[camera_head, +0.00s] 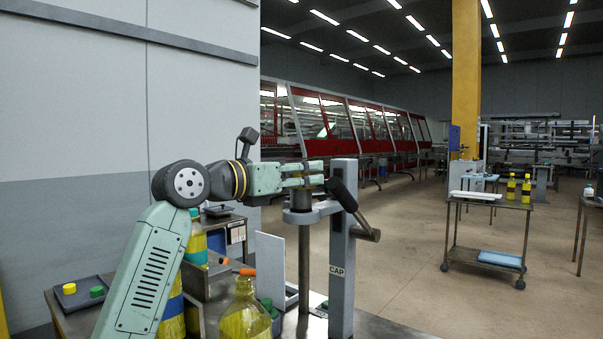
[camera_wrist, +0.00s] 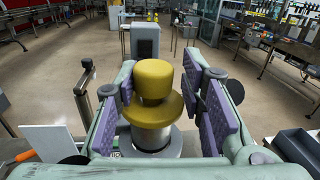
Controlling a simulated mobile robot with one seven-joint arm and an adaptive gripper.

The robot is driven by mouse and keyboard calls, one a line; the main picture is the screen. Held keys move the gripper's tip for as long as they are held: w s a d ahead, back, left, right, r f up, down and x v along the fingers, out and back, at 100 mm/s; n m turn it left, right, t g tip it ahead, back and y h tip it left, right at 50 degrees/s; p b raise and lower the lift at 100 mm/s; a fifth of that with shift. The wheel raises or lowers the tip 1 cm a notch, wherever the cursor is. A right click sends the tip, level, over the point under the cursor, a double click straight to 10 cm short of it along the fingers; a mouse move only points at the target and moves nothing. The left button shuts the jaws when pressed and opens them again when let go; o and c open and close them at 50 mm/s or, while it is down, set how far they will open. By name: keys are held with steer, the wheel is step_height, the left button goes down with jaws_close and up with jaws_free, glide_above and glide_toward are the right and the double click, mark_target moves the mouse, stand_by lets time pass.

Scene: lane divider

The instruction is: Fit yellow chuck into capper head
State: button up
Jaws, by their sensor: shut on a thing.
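My gripper (camera_head: 314,174) is level beside the top of the capper stand (camera_head: 342,250), a grey post marked CAP. In the wrist view my gripper (camera_wrist: 160,84) has its purple-padded fingers on both sides of the yellow chuck (camera_wrist: 153,78), shut on it. The chuck has a round knob above a wider flange and looks upright. A silver cylinder, seemingly the capper head (camera_wrist: 155,138), shows directly below the flange. I cannot tell whether they touch. In the head view the grey capper head (camera_head: 300,215) is under my fingers, and the chuck is hidden.
A black lever (camera_head: 355,205) sticks out at the post's right. A yellow bottle (camera_head: 245,315) and a white upright panel (camera_head: 270,265) stand close below my gripper. Yellow and green caps (camera_head: 69,288) lie on a tray at left. Open floor lies right of the bench.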

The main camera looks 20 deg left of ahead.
mark_target(297, 198)
steer(key=shift+f+b, duration=0.7)
steer(key=shift+f, duration=0.3)
steer(key=shift+f, duration=0.35)
jaws_close()
steer(key=shift+d+f+b, duration=0.1)
steer(key=shift+f+b, duration=0.95)
steer(key=shift+f, duration=0.05)
steer(key=shift+r, duration=0.15)
steer(key=shift+r+p, duration=1.6)
steer(key=shift+r, duration=0.3)
steer(key=shift+n, duration=0.4)
steer(key=shift+w+t, duration=0.1)
steer(key=shift+t, duration=0.2)
steer(key=shift+a+f+y+b, duration=0.3)
steer(key=shift+f, duration=0.35)
